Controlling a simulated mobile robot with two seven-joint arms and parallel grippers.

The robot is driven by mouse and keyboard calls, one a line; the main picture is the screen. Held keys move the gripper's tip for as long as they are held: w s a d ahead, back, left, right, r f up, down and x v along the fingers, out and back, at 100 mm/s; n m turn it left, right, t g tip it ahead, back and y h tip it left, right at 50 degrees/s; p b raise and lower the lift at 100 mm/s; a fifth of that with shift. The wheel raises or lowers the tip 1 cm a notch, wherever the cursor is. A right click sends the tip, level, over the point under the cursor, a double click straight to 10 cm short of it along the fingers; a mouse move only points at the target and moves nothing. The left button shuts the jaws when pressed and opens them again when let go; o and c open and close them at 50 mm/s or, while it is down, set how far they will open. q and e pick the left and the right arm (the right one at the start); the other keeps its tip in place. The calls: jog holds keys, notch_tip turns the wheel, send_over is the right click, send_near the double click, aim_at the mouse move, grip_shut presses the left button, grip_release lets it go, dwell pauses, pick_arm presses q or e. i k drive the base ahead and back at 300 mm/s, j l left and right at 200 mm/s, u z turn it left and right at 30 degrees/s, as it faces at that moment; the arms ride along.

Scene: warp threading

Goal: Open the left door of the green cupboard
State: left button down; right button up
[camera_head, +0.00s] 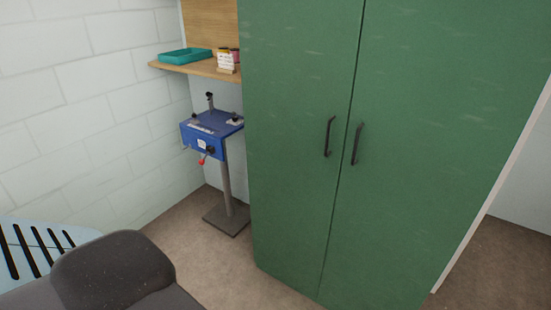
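The green cupboard (420,210) stands tall on the right side of the head view, its top out of frame. Its left door (290,110) and right door (395,220) are both shut, with a thin dark seam between them. The left door has a dark vertical bar handle (328,137) close to the seam. The right door has a matching dark handle (356,144) just beside it. Neither of my grippers shows in the view, so I cannot see whether they are open or shut.
A blue machine (210,137) on a grey post and base plate (227,220) stands left of the cupboard. Above it, a wooden shelf (205,69) holds a teal tray (185,56) and small boxes (227,60). Brown floor (225,265) lies clear before the cupboard.

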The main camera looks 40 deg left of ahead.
aim_at(298, 59)
jog(key=u, duration=1.1)
